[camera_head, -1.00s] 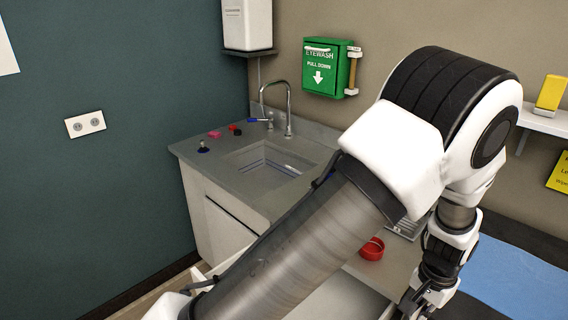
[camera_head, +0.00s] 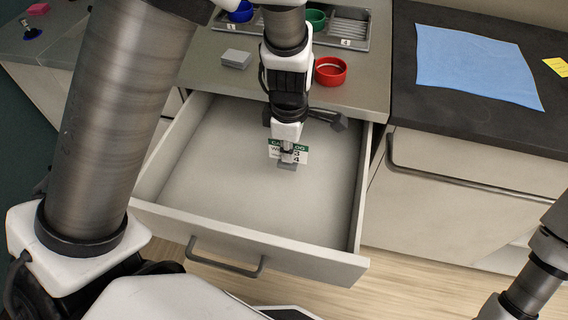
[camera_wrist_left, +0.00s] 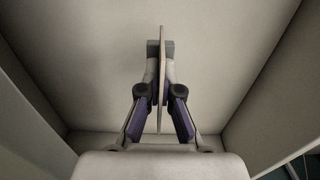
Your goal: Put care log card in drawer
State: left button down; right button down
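The care log card (camera_head: 301,154), white with a green header and dark print, is pinched upright in my left gripper (camera_head: 288,160). In the left wrist view the card (camera_wrist_left: 161,60) shows edge-on between the two closed fingers. The drawer (camera_head: 250,257) is pulled open, and its visible floor looks empty. My left gripper points down over the drawer's interior, right of its middle. I cannot tell whether the card touches the floor. My right gripper is out of view; only part of my right arm shows at the lower right.
On the counter above the drawer are a grey block (camera_head: 236,58), a red round container (camera_head: 330,71) and a tray (camera_head: 348,27) with blue and green containers. A blue cloth (camera_head: 474,64) lies on the dark bench at right. A closed cabinet front (camera_head: 470,180) adjoins the drawer.

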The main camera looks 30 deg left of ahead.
aim_at(288, 165)
pick_arm(q)
notch_tip(288, 165, down, 5)
jog(key=shift+w+r+b, duration=0.1)
jog(key=shift+r+b, duration=0.05)
jog(key=shift+b, duration=0.45)
jog(key=shift+f, duration=0.35)
jog(key=shift+f, duration=0.15)
jog(key=c, duration=1.3)
grip_release()
notch_tip(288, 165, up, 12)
jog(key=p, duration=0.3)
jog(key=shift+r, duration=0.2)
